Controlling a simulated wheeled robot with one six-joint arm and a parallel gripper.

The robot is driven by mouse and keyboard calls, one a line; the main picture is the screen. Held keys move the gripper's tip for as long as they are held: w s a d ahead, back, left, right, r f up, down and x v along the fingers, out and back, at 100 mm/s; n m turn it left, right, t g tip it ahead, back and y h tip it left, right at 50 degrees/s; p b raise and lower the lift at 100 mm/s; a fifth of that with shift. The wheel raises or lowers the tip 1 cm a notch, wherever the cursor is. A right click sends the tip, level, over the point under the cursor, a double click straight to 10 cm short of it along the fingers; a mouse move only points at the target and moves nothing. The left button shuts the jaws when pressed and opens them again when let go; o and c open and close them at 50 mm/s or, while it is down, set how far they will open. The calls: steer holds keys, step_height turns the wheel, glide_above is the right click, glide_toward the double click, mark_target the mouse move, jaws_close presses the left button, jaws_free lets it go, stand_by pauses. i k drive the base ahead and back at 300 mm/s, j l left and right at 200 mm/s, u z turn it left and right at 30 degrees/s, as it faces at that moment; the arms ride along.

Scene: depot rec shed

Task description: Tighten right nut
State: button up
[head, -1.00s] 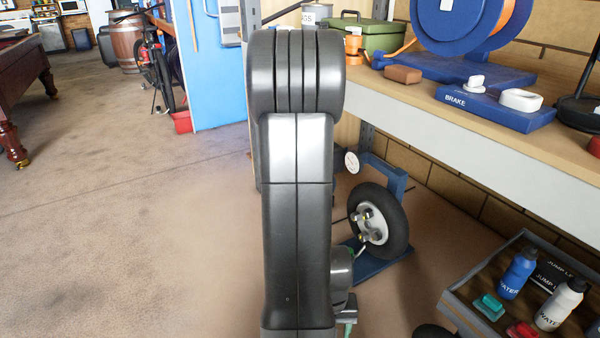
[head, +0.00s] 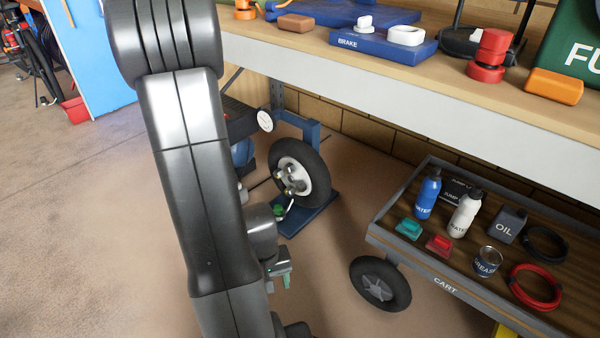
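A small wheel with a black tyre (head: 317,176) and a pale hub stands upright on a blue stand (head: 311,133) below the bench. Small nuts (head: 290,190) with yellowish marks show on the hub; they are too small to tell which is the right one or how tight it is. A thin pale tool with a green part (head: 279,210) seems to be at the hub's lower left, partly hidden by my arm. My gripper (head: 284,277) is in front of the wheel and lower in the picture, with green at its tip. Its fingers are too small to tell open from shut.
A cart (head: 445,287) with bottles, a grease tin and coiled cables stands to the right, with a loose black wheel (head: 380,284) at its near side. The bench edge (head: 400,105) overhangs above the wheel.

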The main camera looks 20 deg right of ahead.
mark_target(301, 186)
steer(key=i+l+u, duration=0.15)
steer(key=i, duration=0.35)
steer(key=i+l+u, duration=0.1)
steer(key=i+l, duration=0.35)
